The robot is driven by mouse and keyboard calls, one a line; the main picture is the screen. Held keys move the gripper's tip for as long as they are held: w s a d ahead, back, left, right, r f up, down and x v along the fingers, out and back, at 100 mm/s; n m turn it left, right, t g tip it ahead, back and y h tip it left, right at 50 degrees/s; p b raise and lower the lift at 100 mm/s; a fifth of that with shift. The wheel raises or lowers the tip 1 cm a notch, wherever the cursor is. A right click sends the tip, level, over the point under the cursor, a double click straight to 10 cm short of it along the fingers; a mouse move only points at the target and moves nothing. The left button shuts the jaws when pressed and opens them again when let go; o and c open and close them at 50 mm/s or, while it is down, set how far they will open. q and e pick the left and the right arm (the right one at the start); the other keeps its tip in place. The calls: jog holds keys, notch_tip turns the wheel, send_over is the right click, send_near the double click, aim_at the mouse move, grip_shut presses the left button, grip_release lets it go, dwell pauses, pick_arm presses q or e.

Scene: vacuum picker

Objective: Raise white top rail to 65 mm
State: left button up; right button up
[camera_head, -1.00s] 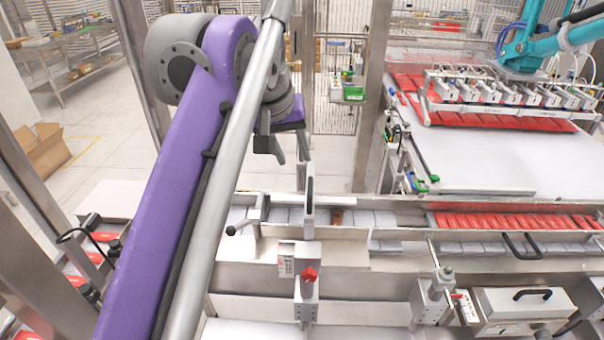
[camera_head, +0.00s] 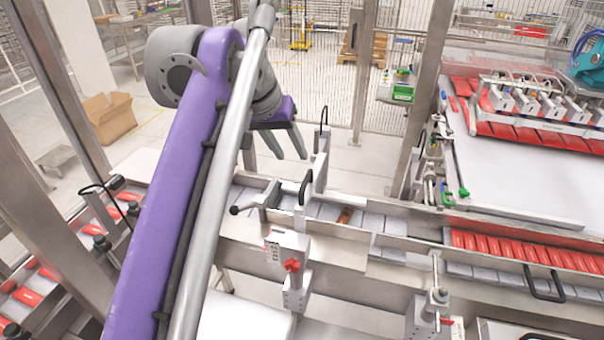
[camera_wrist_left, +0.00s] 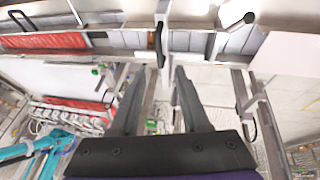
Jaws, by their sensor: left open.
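What looks like the white top rail (camera_head: 320,167) is a narrow pale bar standing on edge across the conveyor channel, with a black loop handle at each end. A white clamp block (camera_head: 287,247) with a scale label and a red knob (camera_head: 292,265) is at its near end; the scale reading is too small to tell. My left gripper (camera_head: 288,152) is open and empty, pointing down just left of the rail's far end. In the left wrist view its two dark fingers (camera_wrist_left: 158,72) are spread, with the rail (camera_wrist_left: 162,15) showing beyond the gap. My right gripper is not in view.
A lever with a black knob (camera_head: 235,210) sits left of the rail. Red packs (camera_head: 500,250) fill the channel at the right. A second clamp post (camera_head: 432,300) stands front right. A teal robot (camera_head: 590,60) is at the back right. Free floor lies behind the channel.

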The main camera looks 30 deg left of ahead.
aim_at(305, 179)
pick_arm(q)
jog(key=x, duration=0.9)
grip_shut()
dwell(1.2)
